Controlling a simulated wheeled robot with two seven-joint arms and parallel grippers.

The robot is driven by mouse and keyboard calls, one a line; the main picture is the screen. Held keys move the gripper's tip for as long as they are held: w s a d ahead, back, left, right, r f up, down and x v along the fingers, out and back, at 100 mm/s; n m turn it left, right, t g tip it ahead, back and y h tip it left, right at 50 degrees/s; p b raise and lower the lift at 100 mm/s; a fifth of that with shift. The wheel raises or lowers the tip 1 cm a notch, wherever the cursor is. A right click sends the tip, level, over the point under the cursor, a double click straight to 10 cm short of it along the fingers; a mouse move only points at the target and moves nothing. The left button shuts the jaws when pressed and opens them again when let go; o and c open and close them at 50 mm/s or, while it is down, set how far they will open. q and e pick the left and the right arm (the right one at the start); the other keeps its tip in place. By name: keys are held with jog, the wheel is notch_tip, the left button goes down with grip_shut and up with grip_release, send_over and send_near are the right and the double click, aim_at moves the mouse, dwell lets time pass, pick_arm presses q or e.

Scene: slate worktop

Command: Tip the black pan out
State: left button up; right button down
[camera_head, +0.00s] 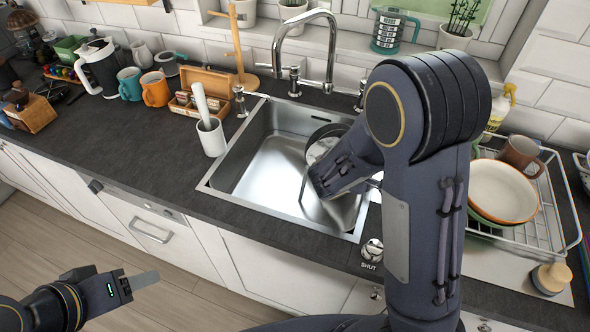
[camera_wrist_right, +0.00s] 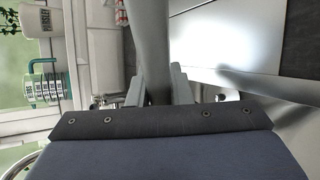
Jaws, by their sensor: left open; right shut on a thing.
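The black pan (camera_head: 323,141) is in the head view, over the right part of the steel sink (camera_head: 262,160). It looks tilted, and much of it is hidden behind my right arm. My right gripper (camera_wrist_right: 155,82) is shut on a grey bar that looks like the pan's handle in the right wrist view. In the head view my right wrist reaches down over the sink, and the fingertips are hard to make out. I cannot see whether anything is in the pan. My left gripper (camera_head: 142,281) is open and empty, low at the left, in front of the cabinets.
The chrome faucet (camera_head: 318,45) stands behind the sink. A white cup (camera_head: 211,136) with a white rod is at the sink's left edge. A dish rack (camera_head: 545,205) with bowls (camera_head: 503,190) stands to the right of my right arm. The front left worktop is clear.

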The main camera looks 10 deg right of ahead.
jog(key=shift+s+a+r+n+t+h+p, duration=0.1)
jog(key=shift+a+r+n+t+h+p, duration=0.15)
jog(key=shift+a+r+h+p, duration=0.45)
jog(key=shift+s+a+r+n+t+h+p, duration=0.15)
jog(key=shift+a+r+t+h+p, duration=0.25)
jog(key=shift+a+r, duration=0.55)
dwell(0.6)
jog(key=shift+s+a+r+n+t+h+p, duration=0.15)
jog(key=shift+a+r+n+t+h+p, duration=0.2)
jog(key=shift+a+r+h, duration=0.85)
dwell(0.9)
